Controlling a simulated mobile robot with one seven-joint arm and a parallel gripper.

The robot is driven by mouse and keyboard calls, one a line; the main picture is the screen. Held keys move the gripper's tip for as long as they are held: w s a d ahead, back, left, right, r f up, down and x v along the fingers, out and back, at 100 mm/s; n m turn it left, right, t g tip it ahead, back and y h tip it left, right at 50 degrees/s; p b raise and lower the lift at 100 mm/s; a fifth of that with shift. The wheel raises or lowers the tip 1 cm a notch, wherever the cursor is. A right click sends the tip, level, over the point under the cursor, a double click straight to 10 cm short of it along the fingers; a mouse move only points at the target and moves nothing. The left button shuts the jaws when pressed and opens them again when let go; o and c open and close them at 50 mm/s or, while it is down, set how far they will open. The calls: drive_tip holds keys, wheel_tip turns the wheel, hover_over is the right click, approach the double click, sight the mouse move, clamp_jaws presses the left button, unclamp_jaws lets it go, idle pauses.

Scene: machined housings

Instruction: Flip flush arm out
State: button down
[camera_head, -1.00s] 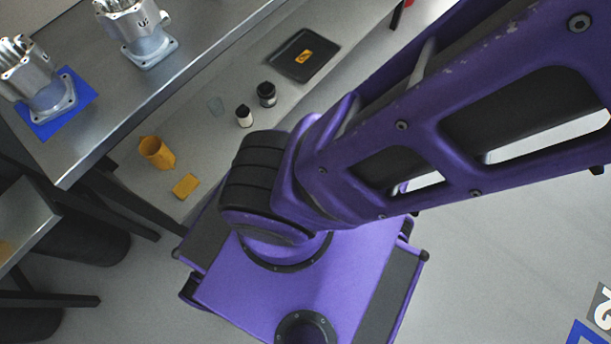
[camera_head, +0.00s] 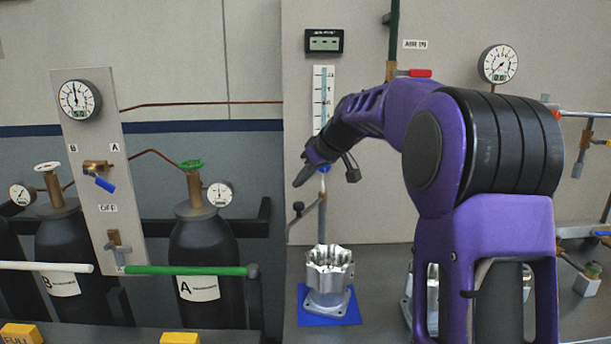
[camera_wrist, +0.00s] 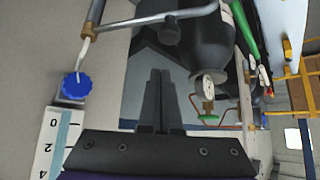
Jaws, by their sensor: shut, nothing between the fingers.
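What looks like the flush arm is a thin grey arm (camera_head: 306,216) with a dark ball end, sticking out left from an upright pipe on the panel in the head view. In the wrist view the arm (camera_wrist: 150,20) runs across the top from a brass fitting (camera_wrist: 88,30) to a round knob. A blue knob (camera_wrist: 76,85) sits below the fitting there. My gripper (camera_head: 300,180) is shut and empty, above and close to the arm in the head view. In the wrist view its fingers (camera_wrist: 160,75) point toward the arm, apparently without touching it.
A silver housing (camera_head: 328,277) stands on a blue mat (camera_head: 345,319) below. Black gas cylinders (camera_head: 203,262), a valve panel (camera_head: 97,165) and a green bar (camera_head: 185,270) are at left. Gauges and pipes line the wall at right. A numbered scale (camera_wrist: 55,145) is beside my gripper.

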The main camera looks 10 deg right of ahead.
sight(303, 204)
drive_tip(key=f, duration=0.3)
drive_tip(key=w+f, duration=0.1)
drive_tip(key=shift+a+f+b, duration=0.2)
drive_tip(key=shift+a+b, duration=0.05)
drive_tip(key=shift+b, duration=0.1)
drive_tip(key=shift+s+d+f, duration=0.15)
drive_tip(key=shift+s+d, duration=0.15)
drive_tip(key=shift+s, duration=0.35)
drive_tip(key=d+n, duration=0.1)
drive_tip(key=s+d+n+g+y+b, duration=0.1)
drive_tip(key=d, duration=0.1)
drive_tip(key=s+d+n+b, duration=0.1)
drive_tip(key=d, duration=0.1)
drive_tip(key=shift+s+y, duration=0.2)
drive_tip(key=shift+y, duration=0.2)
